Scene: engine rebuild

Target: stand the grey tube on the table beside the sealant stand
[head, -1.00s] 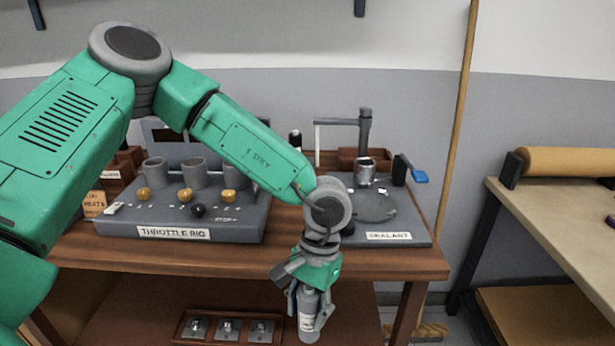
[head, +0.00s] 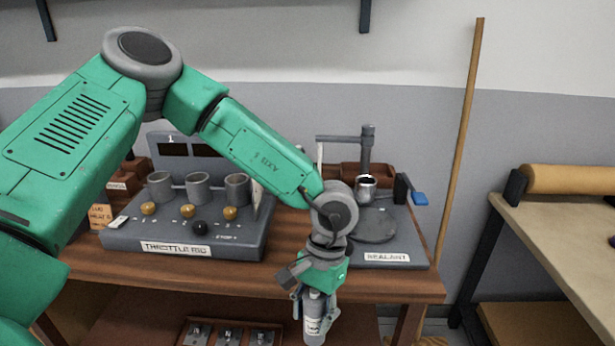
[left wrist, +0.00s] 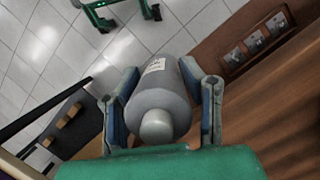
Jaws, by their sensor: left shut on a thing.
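The grey tube (head: 314,318) has a white label and hangs roughly upright below my left gripper (head: 315,308), in front of the table's front edge. In the left wrist view the tube (left wrist: 160,97) lies between the two fingers of the left gripper (left wrist: 163,100), which is shut on it. The sealant stand (head: 405,242) is a grey base with a round plate, a post with an arm and a small metal cup, at the right end of the wooden table (head: 400,286). My left forearm hides part of its left side. My right gripper is not in view.
The throttle rig (head: 180,243), with several cups and knobs, fills the table's left part. A tray (head: 183,333) of metal parts sits on the lower shelf. A blue-handled tool (head: 418,198) stands at the stand's right edge. A second bench (head: 560,225) is at right.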

